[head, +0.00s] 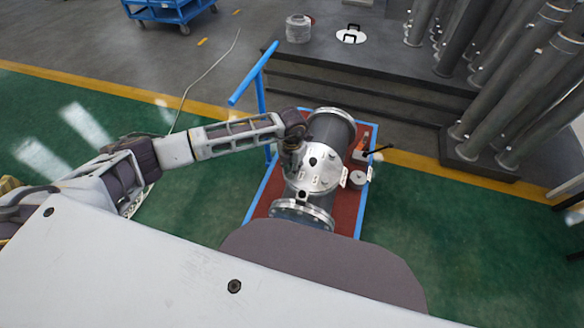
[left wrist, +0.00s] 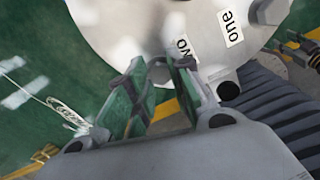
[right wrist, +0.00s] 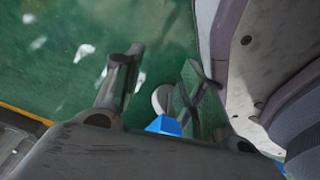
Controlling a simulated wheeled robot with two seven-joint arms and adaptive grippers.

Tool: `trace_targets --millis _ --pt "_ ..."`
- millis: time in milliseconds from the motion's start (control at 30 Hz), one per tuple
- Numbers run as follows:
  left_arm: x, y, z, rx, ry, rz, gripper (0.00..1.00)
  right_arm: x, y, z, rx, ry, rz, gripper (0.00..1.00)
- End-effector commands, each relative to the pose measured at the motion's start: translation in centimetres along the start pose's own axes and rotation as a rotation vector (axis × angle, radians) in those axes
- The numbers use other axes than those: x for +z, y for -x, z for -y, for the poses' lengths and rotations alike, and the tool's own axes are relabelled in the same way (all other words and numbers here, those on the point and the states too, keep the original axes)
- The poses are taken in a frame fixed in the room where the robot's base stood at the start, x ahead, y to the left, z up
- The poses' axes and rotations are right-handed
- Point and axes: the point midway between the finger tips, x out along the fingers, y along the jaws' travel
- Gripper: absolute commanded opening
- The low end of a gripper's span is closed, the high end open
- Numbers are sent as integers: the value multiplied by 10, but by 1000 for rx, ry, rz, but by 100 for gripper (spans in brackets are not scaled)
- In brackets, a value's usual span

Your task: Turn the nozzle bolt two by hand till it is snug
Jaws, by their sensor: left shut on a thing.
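The grey flanged shell (head: 333,130) lies on the cart, with a round nozzle cover (head: 318,170) on top. The cover fills the top of the left wrist view (left wrist: 130,25), with a label reading "one" (left wrist: 230,26) and a partly hidden one ending in "wo" (left wrist: 183,46). My left gripper (head: 291,164) is at the cover's left edge. In the left wrist view its fingers (left wrist: 160,78) are shut on nozzle bolt two by the "wo" label; the bolt is mostly hidden between them. My right gripper (right wrist: 158,85) is open and empty, away from the shell.
The red cart top (head: 262,207) has a blue rim and a tall blue handle (head: 253,78) at the left. A grey round part (head: 357,179) and a black-handled tool (head: 377,151) lie right of the shell. Grey steps and pipes (head: 520,90) stand behind.

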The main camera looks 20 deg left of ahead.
Motion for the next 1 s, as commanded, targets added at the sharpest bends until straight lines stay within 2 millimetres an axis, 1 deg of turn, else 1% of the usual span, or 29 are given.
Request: trace_targets --millis 267,467,667,800,900,1000 --pt "0 0 0 0 -11 1 0 -3 -1 -1 1 0 -3 40" --pt "0 0 0 0 -61 1 0 -7 -2 -1 1 0 -6 40" --pt "1 0 0 0 -162 2 0 -16 -2 1 -1 -2 -11 40" --pt "1 -1 0 1 -262 2 0 -22 -1 5 -5 -5 -19 40" --pt "1 0 0 1 -342 3 0 -34 7 14 -16 -10 -13 40" --pt "1 0 0 1 -424 3 0 -44 13 17 -20 -9 -9 40"
